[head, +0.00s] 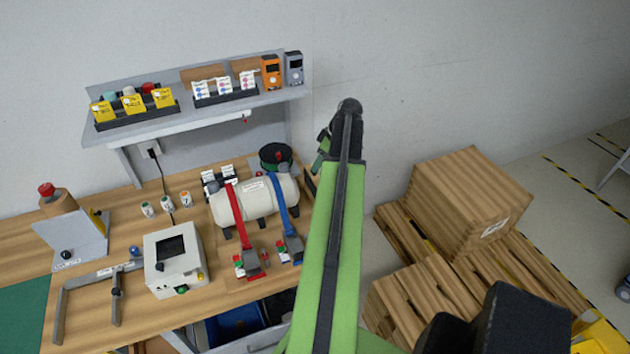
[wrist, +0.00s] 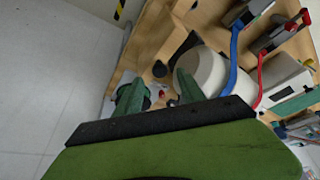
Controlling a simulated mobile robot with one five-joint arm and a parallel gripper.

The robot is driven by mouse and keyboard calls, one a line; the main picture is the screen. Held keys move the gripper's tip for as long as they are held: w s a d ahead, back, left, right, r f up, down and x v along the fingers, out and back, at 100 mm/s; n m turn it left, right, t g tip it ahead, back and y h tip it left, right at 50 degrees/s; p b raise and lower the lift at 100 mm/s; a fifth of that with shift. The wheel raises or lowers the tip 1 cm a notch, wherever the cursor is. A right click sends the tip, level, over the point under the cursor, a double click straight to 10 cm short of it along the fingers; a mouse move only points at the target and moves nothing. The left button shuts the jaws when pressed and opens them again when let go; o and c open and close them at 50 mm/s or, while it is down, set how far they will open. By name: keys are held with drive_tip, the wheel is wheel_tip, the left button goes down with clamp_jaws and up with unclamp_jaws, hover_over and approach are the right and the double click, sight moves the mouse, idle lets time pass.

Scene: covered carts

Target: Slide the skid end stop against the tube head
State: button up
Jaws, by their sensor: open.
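The white tube (head: 252,205) lies on a wooden skid (head: 262,285), held by a red strap (head: 234,212) and a blue strap (head: 280,202). In the wrist view the tube's rounded head (wrist: 205,72) is close to the right finger. My gripper (head: 322,158) is beyond the tube's right end, largely hidden by my arm in the head view. In the wrist view my gripper (wrist: 160,90) is open, its two green fingers apart over the wooden surface near the head. A dark knob-like part (wrist: 159,69) shows between them; I cannot tell whether it belongs to the end stop.
A black round holder (head: 275,157) stands behind the tube. A white box with a screen (head: 175,260) stands left of it on the bench (head: 120,300). A shelf (head: 200,112) overhangs the back.

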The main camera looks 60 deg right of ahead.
drive_tip(key=b+x, duration=0.2)
drive_tip(key=x, duration=0.1)
drive_tip(key=shift+w+f, duration=0.15)
drive_tip(key=shift+f, duration=0.15)
drive_tip(key=shift+r, duration=0.1)
clamp_jaws()
idle(1.0)
